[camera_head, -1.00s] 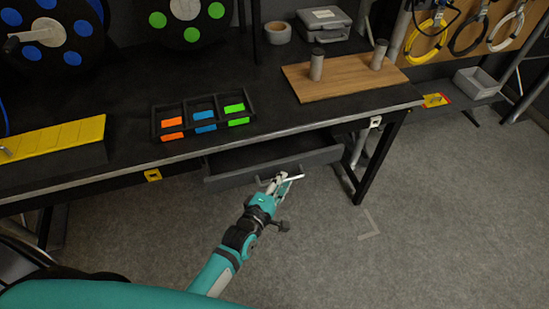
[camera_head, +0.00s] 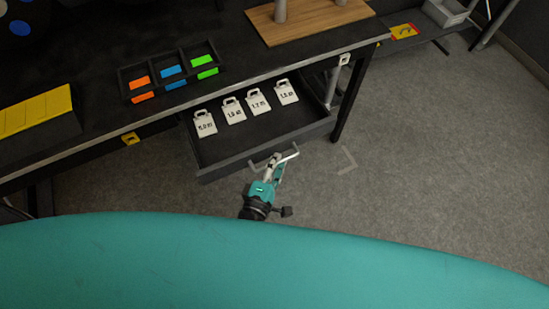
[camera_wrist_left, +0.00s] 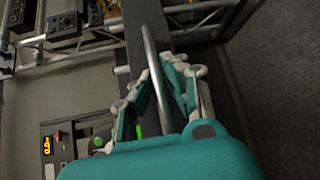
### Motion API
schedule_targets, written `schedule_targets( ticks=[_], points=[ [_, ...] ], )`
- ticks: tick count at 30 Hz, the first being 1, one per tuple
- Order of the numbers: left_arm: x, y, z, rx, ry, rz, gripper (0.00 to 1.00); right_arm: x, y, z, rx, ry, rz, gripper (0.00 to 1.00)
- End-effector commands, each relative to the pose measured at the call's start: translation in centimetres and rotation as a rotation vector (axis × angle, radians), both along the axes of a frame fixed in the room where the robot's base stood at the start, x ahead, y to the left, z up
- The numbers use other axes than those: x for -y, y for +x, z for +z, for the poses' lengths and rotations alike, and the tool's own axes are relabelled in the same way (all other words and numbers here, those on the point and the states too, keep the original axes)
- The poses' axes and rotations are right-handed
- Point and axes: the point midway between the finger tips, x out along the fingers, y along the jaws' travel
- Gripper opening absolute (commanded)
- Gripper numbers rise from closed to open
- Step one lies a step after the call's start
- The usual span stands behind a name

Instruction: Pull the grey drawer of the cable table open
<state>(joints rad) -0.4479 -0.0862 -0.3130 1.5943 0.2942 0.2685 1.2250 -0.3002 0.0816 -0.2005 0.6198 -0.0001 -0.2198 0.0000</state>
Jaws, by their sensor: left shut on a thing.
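The grey drawer (camera_head: 222,170) stands well out from under the black cable table (camera_head: 85,112). Its inside is visible, with several white labelled tags (camera_head: 234,110) lying in a row toward the back. My left gripper (camera_head: 275,163) is at the drawer's front, shut on its bar handle (camera_head: 291,154). In the left wrist view the handle (camera_wrist_left: 153,50) runs between the two fingers of my left gripper (camera_wrist_left: 156,80). My right gripper is not in view.
On the table are a black tray (camera_head: 172,76) with orange, blue and green pieces, a yellow block (camera_head: 35,110) and a wooden board (camera_head: 310,18). A table leg (camera_head: 350,98) stands right of the drawer. The grey floor (camera_head: 430,150) to the right is clear.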

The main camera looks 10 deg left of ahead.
Motion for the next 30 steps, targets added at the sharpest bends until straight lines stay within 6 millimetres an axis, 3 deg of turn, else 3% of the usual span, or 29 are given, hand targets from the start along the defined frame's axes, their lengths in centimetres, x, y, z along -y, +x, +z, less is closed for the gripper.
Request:
schedule_targets(
  ticks=[4, 5, 10, 20, 23, 30],
  points=[
    [0.0, 0.2, 0.4, 0.010, -0.007, 0.003, 0.00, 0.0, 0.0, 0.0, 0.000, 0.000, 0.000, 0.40],
    [0.0, 0.2, 0.4, 0.010, -0.007, 0.003, 0.11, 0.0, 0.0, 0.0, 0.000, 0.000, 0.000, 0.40],
    [0.0, 0.2, 0.3, 0.007, -0.005, 0.003, 0.34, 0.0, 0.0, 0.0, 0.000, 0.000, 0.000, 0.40],
    [-0.1, -0.3, 0.1, 0.002, -0.001, 0.000, 0.34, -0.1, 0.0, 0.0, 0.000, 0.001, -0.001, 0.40],
    [-0.3, -1.4, 0.2, -0.001, -0.001, 0.000, 0.34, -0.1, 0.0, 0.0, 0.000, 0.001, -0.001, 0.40],
    [-1.3, -6.4, 0.9, -0.001, -0.002, -0.001, 0.34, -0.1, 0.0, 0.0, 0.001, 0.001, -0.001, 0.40]
  ],
)
